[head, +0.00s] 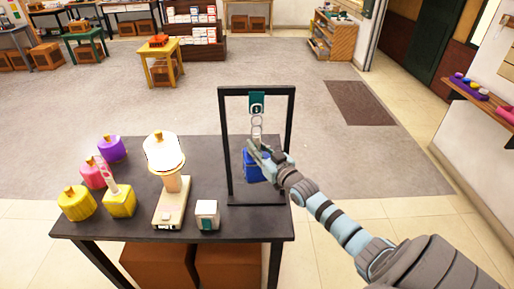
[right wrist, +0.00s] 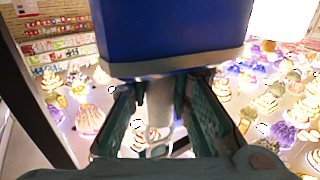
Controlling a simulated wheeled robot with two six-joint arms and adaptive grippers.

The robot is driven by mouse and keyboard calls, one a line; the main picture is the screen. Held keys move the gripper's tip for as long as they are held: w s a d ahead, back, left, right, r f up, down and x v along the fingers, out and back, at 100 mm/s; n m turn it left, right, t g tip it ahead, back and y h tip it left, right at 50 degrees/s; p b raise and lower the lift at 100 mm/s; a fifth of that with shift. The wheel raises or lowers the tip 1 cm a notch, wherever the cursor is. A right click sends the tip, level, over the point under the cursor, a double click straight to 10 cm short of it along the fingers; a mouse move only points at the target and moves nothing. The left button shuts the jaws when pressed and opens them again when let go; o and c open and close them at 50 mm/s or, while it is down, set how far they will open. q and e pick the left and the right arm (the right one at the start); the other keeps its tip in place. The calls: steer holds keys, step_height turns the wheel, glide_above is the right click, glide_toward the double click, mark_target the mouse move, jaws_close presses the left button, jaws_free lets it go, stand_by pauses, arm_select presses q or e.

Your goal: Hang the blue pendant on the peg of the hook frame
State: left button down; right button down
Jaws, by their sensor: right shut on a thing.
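The black hook frame (head: 289,120) stands at the right end of the dark table (head: 120,222). A teal piece with a dark mark (head: 257,97) is at the middle of its top bar. The blue pendant (head: 257,172) is upright inside the frame opening, with pale rings above it reaching up to just below the teal piece. I cannot tell whether a ring is around the peg. My right gripper (head: 264,156) is shut on the pendant's narrow pale stem. In the right wrist view the pendant's blue body (right wrist: 175,30) fills the top, its stem between my fingers (right wrist: 165,115). My left gripper is out of view.
The floor right of the table is clear.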

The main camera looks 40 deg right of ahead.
steer(key=shift+r, duration=0.1)
steer(key=c, duration=0.7)
jaws_free()
steer(key=shift+c, duration=0.2)
steer(key=shift+s, duration=0.15)
steer(key=s+a+p, duration=0.4)
steer(key=s+p, duration=0.2)
steer(key=p, duration=0.2)
steer(key=shift+a, duration=0.3)
steer(key=shift+w, duration=0.1)
